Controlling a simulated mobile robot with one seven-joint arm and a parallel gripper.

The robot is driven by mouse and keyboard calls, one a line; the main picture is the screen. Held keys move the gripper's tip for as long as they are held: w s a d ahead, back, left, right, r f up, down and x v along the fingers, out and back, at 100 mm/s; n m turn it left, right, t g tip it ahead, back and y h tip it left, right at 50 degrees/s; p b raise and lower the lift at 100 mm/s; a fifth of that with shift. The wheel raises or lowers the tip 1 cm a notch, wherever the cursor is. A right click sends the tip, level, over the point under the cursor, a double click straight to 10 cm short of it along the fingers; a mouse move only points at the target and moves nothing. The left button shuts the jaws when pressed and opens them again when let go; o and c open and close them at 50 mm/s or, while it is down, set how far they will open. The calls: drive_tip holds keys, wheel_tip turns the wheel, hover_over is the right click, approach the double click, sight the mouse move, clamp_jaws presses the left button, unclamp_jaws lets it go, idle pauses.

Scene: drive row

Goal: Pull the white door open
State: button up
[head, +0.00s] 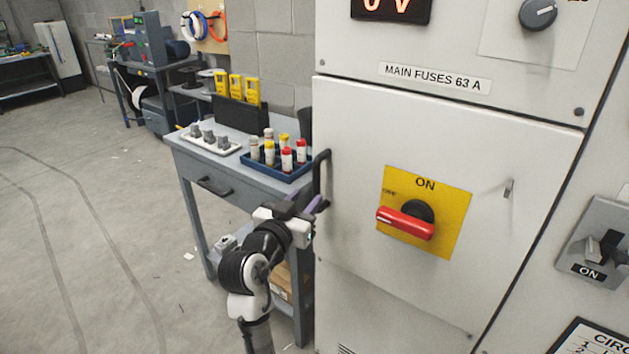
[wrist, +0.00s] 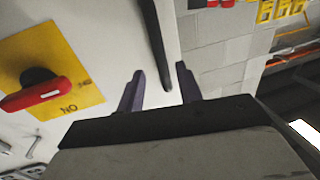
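The white door (head: 440,150) of the cabinet is shut, flush with its frame. It also shows in the wrist view (wrist: 95,30). Its black bar handle (head: 319,178) stands upright along the door's left edge; in the wrist view the handle (wrist: 157,40) comes down from the top. My gripper (head: 308,200) is at the lower part of the handle. In the wrist view my gripper (wrist: 160,68) is open, with a purple finger on each side of the handle's end and a visible gap to each. I see no contact.
The door carries a red rotary switch (head: 406,222) on a yellow plate. Just left of the cabinet stands a grey workbench (head: 215,160) with a blue tray (head: 262,169) of fuses and a white tray (head: 216,146). Open concrete floor (head: 110,220) lies further left.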

sight(315, 187)
drive_tip(key=p+x, duration=0.1)
drive_tip(key=x, duration=0.5)
drive_tip(key=shift+w+d, duration=0.1)
drive_tip(key=shift+w, duration=0.25)
clamp_jaws()
